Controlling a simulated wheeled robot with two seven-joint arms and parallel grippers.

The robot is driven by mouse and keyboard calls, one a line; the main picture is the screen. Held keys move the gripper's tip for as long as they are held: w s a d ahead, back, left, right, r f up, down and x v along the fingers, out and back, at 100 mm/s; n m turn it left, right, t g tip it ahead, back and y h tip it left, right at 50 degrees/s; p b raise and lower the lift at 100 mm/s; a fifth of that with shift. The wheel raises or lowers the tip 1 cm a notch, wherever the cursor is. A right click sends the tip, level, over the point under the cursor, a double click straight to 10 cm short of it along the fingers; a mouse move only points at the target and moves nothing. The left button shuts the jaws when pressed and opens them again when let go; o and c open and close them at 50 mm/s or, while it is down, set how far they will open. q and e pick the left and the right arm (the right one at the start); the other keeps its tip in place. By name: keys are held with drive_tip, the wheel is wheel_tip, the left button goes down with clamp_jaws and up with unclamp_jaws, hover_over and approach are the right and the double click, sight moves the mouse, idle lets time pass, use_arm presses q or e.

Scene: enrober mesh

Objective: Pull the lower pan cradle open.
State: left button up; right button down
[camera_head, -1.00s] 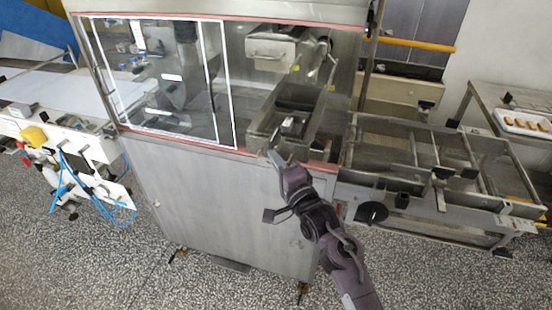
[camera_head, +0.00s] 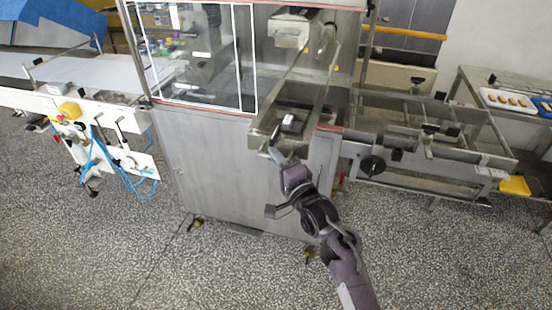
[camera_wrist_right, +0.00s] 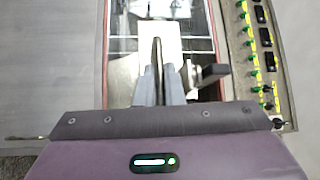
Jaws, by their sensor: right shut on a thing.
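The lower pan cradle (camera_head: 258,137) is a long grey metal tray low in the machine's open bay. Its near end sticks out past the front edge of the housing. A small block with a pale top (camera_head: 288,121) shows inside it. My right gripper (camera_head: 274,153) is at the cradle's near end. In the right wrist view its two grey fingers (camera_wrist_right: 159,82) are shut on a thin dark upright bar (camera_wrist_right: 157,52), which looks like the cradle's handle. The fingers hide part of the bar. My left gripper is not in view.
The steel housing (camera_head: 235,170) stands below the cradle, with a clear guard window (camera_head: 205,60) to the left. A metal frame conveyor (camera_head: 400,120) with a black knob (camera_head: 372,165) stands close on the right. The speckled floor (camera_head: 230,275) in front is free.

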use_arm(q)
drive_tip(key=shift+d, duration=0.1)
use_arm(e)
drive_tip(key=shift+s+a+f, duration=0.1)
drive_tip(key=shift+a+f, duration=0.05)
drive_tip(key=shift+f, duration=0.05)
drive_tip(key=c, duration=1.9)
unclamp_jaws()
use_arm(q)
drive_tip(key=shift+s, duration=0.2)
use_arm(e)
drive_tip(key=shift+o, duration=0.3)
drive_tip(key=shift+s+r, duration=0.15)
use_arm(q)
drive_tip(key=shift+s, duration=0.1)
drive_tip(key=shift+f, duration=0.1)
use_arm(e)
drive_tip(key=shift+s, duration=0.1)
